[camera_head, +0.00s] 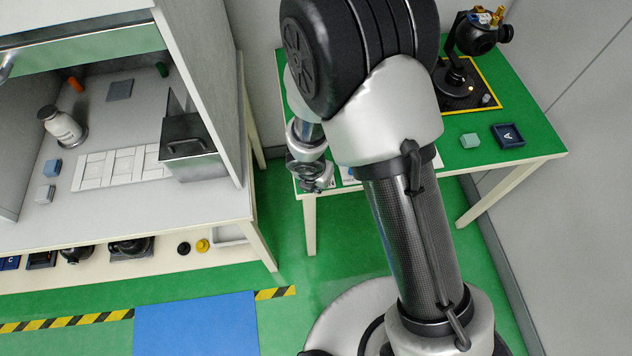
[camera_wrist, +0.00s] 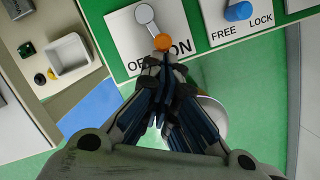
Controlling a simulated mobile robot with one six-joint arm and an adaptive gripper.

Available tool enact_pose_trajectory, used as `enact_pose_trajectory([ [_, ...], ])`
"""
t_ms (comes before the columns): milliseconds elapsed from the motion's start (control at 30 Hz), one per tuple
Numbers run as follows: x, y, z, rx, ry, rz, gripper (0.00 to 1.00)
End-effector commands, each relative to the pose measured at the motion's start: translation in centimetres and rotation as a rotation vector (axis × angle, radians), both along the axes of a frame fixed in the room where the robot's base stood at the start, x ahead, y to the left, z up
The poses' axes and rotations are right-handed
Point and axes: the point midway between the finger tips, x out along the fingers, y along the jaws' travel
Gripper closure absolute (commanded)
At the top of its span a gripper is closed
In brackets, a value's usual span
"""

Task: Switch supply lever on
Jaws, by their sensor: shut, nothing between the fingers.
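The supply lever (camera_wrist: 152,27) shows in the wrist view on a white plate (camera_wrist: 118,35) marked OFF and ON. It has a round grey pivot and an orange knob (camera_wrist: 162,42), which lies between the two words and covers some of the lettering. My gripper (camera_wrist: 165,64) is shut and empty, its fingertips just below the knob in the picture. I cannot tell if they touch it. In the head view my gripper (camera_head: 317,184) is at the green table's (camera_head: 537,152) near left edge. The lever cannot be made out there, behind my arm.
A blue lever (camera_wrist: 238,12) marked FREE and LOCK is to the right in the wrist view. A white tray (camera_wrist: 68,58) is on a shelf to the left. In the head view, a cabinet (camera_head: 205,90) stands left, with a floor gap between it and the table.

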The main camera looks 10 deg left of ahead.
Motion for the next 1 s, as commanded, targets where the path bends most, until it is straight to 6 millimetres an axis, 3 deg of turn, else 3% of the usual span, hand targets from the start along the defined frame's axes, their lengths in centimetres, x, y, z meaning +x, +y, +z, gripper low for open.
enact_pose_trajectory([
  [1000, 0.44, -0.34, 0.13, 0.000, 0.000, 0.027, 1.00],
])
